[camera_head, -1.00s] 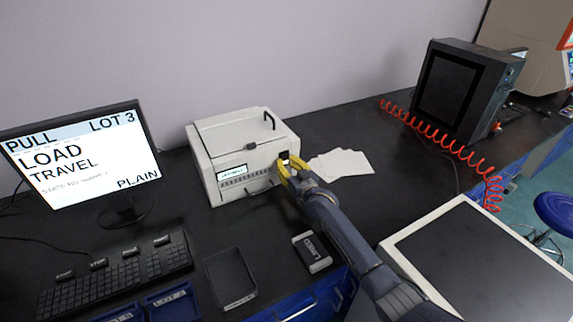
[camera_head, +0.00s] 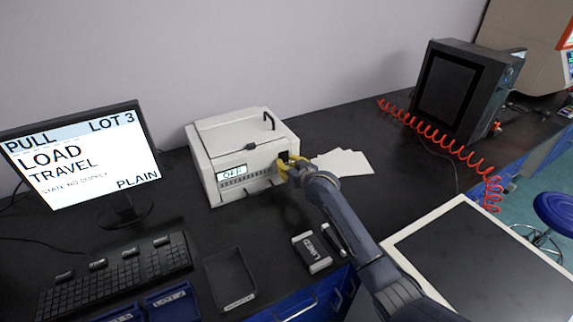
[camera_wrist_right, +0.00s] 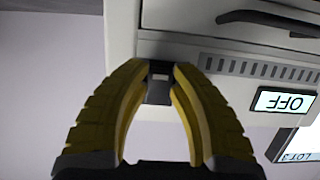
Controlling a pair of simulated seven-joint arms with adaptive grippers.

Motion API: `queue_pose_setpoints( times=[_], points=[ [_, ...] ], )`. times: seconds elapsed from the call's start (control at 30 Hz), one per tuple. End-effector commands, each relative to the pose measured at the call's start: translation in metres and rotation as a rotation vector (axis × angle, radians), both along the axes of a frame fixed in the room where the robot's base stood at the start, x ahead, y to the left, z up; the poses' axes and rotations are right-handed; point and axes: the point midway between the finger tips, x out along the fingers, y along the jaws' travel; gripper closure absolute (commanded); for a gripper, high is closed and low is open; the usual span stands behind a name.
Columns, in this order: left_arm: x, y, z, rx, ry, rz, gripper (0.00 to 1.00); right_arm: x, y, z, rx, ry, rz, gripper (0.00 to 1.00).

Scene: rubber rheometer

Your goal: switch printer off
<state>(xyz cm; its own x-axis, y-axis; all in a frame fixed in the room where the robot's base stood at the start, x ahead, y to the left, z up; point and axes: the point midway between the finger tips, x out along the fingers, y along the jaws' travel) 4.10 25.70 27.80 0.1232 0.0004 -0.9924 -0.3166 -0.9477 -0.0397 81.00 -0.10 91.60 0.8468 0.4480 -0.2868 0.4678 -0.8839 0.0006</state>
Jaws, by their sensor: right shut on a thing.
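The white printer (camera_head: 232,150) stands on the black bench against the wall. Its small front display (camera_head: 232,172) reads OFF, clearly legible upside down in the right wrist view (camera_wrist_right: 286,102). My right gripper (camera_head: 284,166) is at the right end of the printer's front. In the right wrist view its yellow fingers (camera_wrist_right: 160,76) close from both sides on a small dark switch (camera_wrist_right: 159,90), their tips at the printer's face. The switch's exact position is partly hidden by the fingers. My left gripper is not in view.
A monitor (camera_head: 80,155) and keyboard (camera_head: 115,275) stand at left. A black tray (camera_head: 231,280) and a block marked LINED (camera_head: 311,252) lie in front. White sheets (camera_head: 345,168) lie right of the printer; a red coiled cable (camera_head: 440,138) hangs farther right.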

Motion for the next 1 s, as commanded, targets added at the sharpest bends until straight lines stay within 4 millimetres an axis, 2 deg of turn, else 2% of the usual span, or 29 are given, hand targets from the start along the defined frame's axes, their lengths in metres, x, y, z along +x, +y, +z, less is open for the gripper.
queue_pose_setpoints(
  times=[0.3,0.33,0.5,1.0],
  points=[
    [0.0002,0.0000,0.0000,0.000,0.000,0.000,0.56,0.0003,0.0003,0.0006,0.000,0.002,0.000,1.00],
    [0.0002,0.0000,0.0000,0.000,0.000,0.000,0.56,0.0003,0.0003,0.0006,0.000,0.002,0.000,0.71],
    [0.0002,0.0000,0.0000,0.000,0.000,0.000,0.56,0.0002,0.0002,0.0005,0.000,0.002,0.000,0.51],
    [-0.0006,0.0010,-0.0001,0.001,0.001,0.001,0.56,0.0001,0.0000,-0.0011,0.004,-0.008,0.000,0.51]
  ],
)
